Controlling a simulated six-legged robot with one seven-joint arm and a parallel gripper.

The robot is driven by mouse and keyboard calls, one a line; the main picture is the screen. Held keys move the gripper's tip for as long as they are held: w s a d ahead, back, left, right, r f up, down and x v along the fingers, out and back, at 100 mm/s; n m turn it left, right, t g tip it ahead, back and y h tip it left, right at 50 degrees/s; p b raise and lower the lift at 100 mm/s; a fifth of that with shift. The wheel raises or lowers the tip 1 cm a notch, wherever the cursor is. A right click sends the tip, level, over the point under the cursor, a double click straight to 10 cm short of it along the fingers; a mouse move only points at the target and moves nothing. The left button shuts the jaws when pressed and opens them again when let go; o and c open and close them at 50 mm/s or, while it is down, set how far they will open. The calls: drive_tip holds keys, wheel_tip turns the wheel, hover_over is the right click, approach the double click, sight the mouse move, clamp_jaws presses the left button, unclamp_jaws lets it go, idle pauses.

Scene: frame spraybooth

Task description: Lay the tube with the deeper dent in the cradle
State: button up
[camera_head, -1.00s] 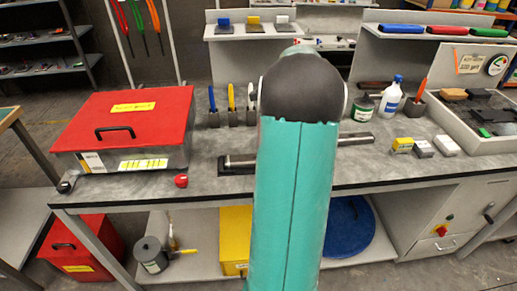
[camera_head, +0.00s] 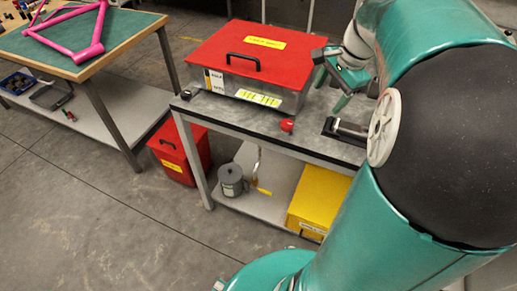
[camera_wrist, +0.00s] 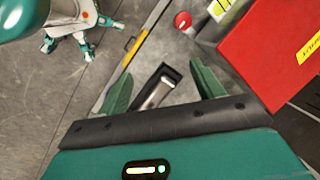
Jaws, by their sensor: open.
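A silver tube (camera_head: 350,130) lies in a black holder (camera_head: 328,127) on the grey bench, partly hidden by my arm in the head view. In the wrist view the tube (camera_wrist: 158,92) and its black holder (camera_wrist: 172,73) show between my fingers, lower than them. I cannot tell whether this holder is the cradle, and no dent is clear. My gripper (camera_head: 329,90) is open and empty above the bench, right of the red case. In the wrist view my gripper (camera_wrist: 163,84) has its two green fingers apart. No second tube can be made out.
The large red case (camera_head: 255,60) stands on the bench, with a red knob (camera_head: 287,125) near the front edge. A yellow box (camera_head: 318,195) and a grey can (camera_head: 231,180) sit on the lower shelf. A pink frame (camera_head: 80,40) lies on the green table at left.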

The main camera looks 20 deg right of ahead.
drive_tip(key=s+a+n+t, duration=0.1)
drive_tip(key=s+a+n, duration=0.2)
drive_tip(key=a+n, duration=0.2)
drive_tip(key=s+a+n+t, duration=0.1)
drive_tip(key=s+a+n, duration=0.2)
drive_tip(key=a+n, duration=0.3)
drive_tip(key=s+a+n+h, duration=0.1)
drive_tip(key=s+a+n, duration=0.2)
drive_tip(key=a, duration=1)
drive_tip(key=n, duration=0.3)
drive_tip(key=shift+s+t, duration=0.35)
drive_tip(key=shift+t, duration=0.05)
drive_tip(key=c, duration=0.7)
drive_tip(key=shift+d, duration=0.1)
